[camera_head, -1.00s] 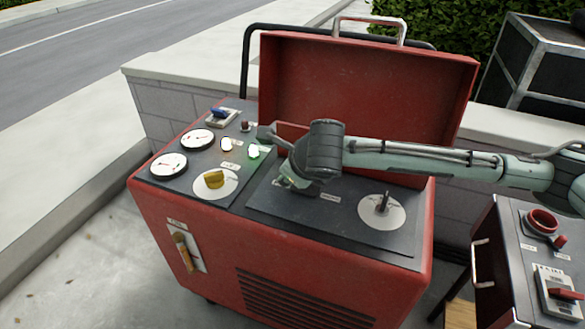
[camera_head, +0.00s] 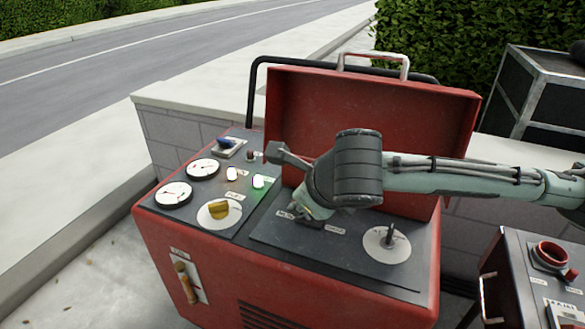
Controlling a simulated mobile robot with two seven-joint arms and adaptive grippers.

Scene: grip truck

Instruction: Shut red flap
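The red flap (camera_head: 420,120) is the large hinged lid of the red machine (camera_head: 290,285). It stands raised at the back of the machine, with a metal handle (camera_head: 373,58) on its top edge. My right gripper (camera_head: 286,180), on the arm from the right, is over the control panel in front of the flap. Its fingers look spread apart, with nothing seen between them. The gripper and wrist hide part of the panel and the flap's lower front. I cannot tell whether it touches either. My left gripper is not in view.
The panel has two dials (camera_head: 203,169), a yellow knob (camera_head: 219,210), lit buttons (camera_head: 258,182) and a small lever (camera_head: 390,238). A second control box (camera_head: 535,255) stands at the right. A low wall (camera_head: 175,115) and a black case (camera_head: 545,95) are behind.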

